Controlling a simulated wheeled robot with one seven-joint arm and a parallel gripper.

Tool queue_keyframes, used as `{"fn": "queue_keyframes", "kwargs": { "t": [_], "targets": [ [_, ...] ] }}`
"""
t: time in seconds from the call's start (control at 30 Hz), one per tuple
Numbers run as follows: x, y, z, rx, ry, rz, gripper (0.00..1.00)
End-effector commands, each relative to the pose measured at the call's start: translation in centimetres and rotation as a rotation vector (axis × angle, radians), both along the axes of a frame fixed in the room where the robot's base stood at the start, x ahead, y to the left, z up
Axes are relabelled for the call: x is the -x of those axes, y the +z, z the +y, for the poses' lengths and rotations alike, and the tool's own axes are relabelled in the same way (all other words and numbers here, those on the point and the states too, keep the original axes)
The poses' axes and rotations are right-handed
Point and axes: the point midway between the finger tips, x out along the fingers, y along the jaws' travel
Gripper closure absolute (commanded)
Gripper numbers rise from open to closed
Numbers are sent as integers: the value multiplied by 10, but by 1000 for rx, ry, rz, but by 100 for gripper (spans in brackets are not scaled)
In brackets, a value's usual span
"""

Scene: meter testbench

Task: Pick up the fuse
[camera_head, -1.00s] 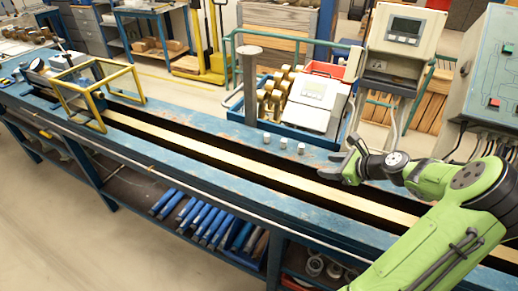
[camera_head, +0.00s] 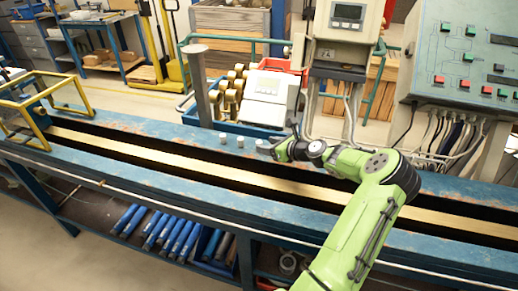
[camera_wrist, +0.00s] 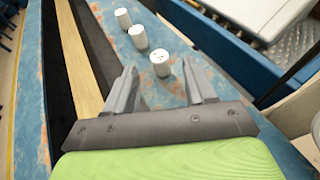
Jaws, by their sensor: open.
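Three small white cylinders, the fuses, stand upright in a row on the blue bench top. In the wrist view the nearest fuse (camera_wrist: 160,64) appears just past the fingertips, between their lines, with the middle fuse (camera_wrist: 137,37) and far fuse (camera_wrist: 122,18) beyond it to the upper left. The head view shows the left fuse (camera_head: 222,138) and the middle one (camera_head: 240,142); the third is hard to make out beside my gripper (camera_head: 268,148). My gripper (camera_wrist: 160,80) is open and empty, its fingers apart on either side of the nearest fuse's line.
The blue bench (camera_head: 130,122) has a long dark channel with a pale strip (camera_head: 165,158). Behind the fuses are a blue crate of brass parts (camera_head: 228,95) and a white meter box (camera_head: 268,90). A post (camera_head: 200,88) stands nearby. A control panel (camera_head: 465,60) is at right.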

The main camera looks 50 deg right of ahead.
Motion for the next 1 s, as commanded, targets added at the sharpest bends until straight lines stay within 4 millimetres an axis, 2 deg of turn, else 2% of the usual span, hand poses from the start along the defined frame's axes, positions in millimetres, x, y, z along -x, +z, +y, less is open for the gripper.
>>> {"fn": "queue_keyframes", "kwargs": {
  "t": [0.03, 0.13, 0.37, 0.73, 1.0],
  "targets": [
    [-11, -7, 1, -1, 2, 0, 45],
    [-22, -11, 1, 0, 1, 0, 45],
    [-25, -11, 1, 0, 0, 1, 45],
    [-25, -11, 1, 0, 0, 1, 100],
    [-25, -7, 1, 2, 1, 1, 100]
  ]
}}
